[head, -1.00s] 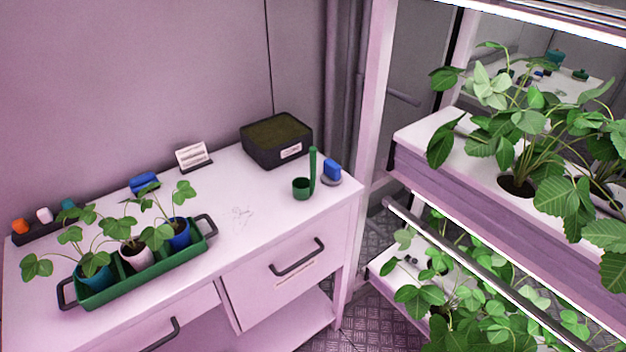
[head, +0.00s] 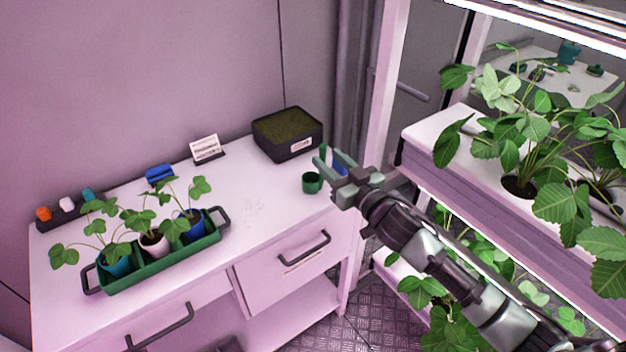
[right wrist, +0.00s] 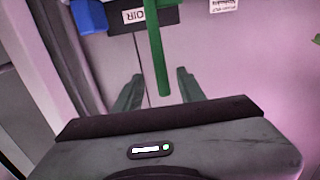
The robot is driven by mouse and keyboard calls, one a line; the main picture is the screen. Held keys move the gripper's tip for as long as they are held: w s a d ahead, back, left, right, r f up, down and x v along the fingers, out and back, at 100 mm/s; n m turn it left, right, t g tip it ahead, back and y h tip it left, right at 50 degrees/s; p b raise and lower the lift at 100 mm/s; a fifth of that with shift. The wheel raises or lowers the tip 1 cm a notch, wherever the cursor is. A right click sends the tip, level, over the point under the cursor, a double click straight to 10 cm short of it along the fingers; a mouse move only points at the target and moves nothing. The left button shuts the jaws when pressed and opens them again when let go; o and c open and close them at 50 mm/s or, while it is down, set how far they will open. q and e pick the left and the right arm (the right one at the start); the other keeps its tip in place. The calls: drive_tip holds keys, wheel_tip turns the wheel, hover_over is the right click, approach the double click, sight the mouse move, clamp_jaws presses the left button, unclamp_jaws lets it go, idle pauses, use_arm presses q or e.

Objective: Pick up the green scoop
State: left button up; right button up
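The green scoop (head: 312,184) stands on the right end of the white bench, its round cup on the bench top and its tall handle upright. My right gripper (head: 328,160) is at the handle in the head view and covers part of it. In the right wrist view the green handle (right wrist: 157,50) comes down between the two spread fingers (right wrist: 158,90), apart from both. The right gripper is open and empty. My left gripper is not in view.
A blue item (head: 340,161) stands just behind the gripper; it also shows in the wrist view (right wrist: 89,16). A black soil box (head: 290,147) is behind the scoop. A green tray (head: 172,262) with potted plants is left. The plant rack (head: 440,150) is close on the right.

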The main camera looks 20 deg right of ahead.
drive_tip(key=p+x, duration=0.1)
drive_tip(key=x, duration=0.4)
drive_tip(key=shift+w+a+p, duration=0.2)
drive_tip(key=shift+p, duration=0.1)
drive_tip(key=shift+w+a, duration=0.1)
drive_tip(key=shift+w, duration=0.3)
clamp_jaws()
